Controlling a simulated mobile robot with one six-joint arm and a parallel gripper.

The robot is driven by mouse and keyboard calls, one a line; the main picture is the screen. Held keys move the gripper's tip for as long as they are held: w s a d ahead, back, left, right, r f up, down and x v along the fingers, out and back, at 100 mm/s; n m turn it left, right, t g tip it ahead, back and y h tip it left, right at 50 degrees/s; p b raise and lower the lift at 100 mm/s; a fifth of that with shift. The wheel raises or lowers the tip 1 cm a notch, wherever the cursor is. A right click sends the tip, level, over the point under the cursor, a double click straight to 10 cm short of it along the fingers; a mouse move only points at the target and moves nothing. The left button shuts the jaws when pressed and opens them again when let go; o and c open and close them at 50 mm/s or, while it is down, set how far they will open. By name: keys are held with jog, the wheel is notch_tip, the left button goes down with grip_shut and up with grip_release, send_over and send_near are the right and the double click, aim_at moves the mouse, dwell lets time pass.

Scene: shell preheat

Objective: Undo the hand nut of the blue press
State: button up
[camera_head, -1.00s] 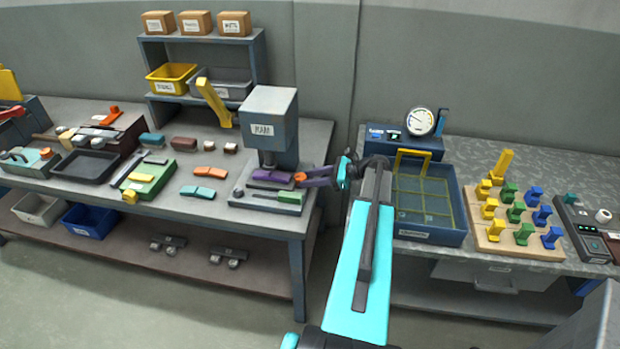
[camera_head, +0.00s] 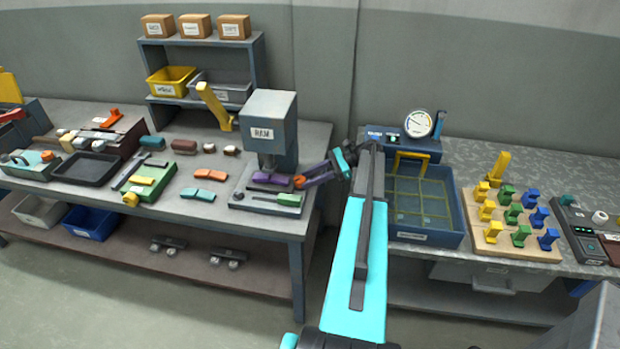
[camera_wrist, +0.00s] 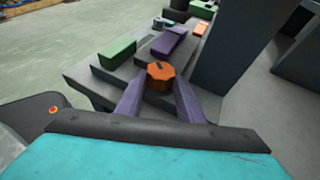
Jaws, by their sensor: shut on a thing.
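The blue-grey press (camera_head: 270,128), marked RAM, stands near the right end of the left bench. The orange hand nut (camera_head: 299,182) is at the right side of its base, beside a purple block (camera_head: 272,178). In the wrist view the nut (camera_wrist: 160,76) is a many-sided orange knob. My gripper (camera_head: 305,182) reaches in from the right. Its two purple fingers (camera_wrist: 159,88) are shut on the orange nut, one on each side. The nut is still at the press base; its thread is hidden.
A green block (camera_head: 289,199) lies on the front of the press base. A blue basin (camera_head: 425,238) and a wooden peg board (camera_head: 515,240) stand on the right bench.

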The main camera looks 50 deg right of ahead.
jog(key=shift+w+d+r, duration=0.15)
jog(key=o, duration=0.8)
jog(key=shift+p+v, duration=0.3)
jog(key=shift+v, duration=6.5)
